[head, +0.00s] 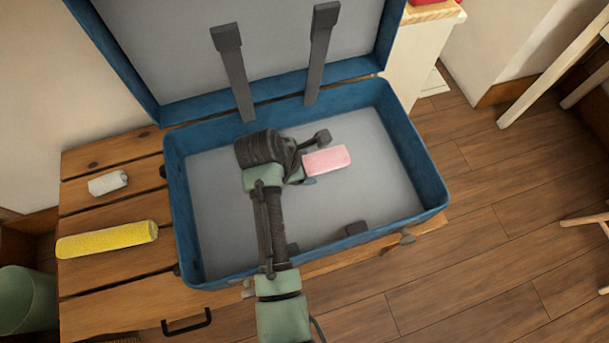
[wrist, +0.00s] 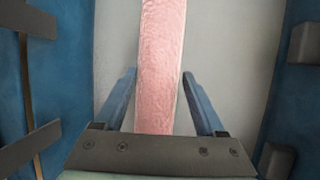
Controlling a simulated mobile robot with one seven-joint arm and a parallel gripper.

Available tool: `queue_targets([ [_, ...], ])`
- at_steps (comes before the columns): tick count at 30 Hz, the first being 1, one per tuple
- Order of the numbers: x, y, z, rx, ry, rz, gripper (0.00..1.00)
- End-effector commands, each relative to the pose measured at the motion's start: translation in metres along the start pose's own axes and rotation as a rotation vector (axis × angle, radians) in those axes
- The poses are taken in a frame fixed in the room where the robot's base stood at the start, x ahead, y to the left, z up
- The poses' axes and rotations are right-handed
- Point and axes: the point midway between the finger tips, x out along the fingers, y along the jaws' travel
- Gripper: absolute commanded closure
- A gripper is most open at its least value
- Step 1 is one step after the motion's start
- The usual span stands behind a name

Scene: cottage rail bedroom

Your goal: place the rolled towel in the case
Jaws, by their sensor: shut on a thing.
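The pink rolled towel (head: 327,160), with a textured surface, is held by my gripper (head: 308,164) inside the outline of the open blue case (head: 428,165). In the wrist view the towel (wrist: 160,65) stands between the two blue fingers of my gripper (wrist: 160,78), which close on its sides near their tips. The grey floor of the case (wrist: 220,50) shows behind it. I cannot tell whether the towel touches that floor. The case lid is raised at the back, and the inside holds no other loose thing that I can see; my arm hides part of it.
The case stands on a slatted wooden bench (head: 100,200). A yellow roll (head: 107,240) and a small white roll (head: 108,182) lie on the bench left of the case. Two dark straps (head: 235,80) hang from the lid. A green bin (head: 27,300) stands at the lower left.

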Motion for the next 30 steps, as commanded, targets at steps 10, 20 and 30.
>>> queue_targets([
  [10,0.036,-0.009,-0.015,0.002,-0.001,-0.002,0.89],
  [20,0.040,-0.010,-0.016,0.003,-0.002,0.001,0.89],
  [30,0.041,-0.010,-0.016,0.003,-0.001,-0.001,0.00],
])
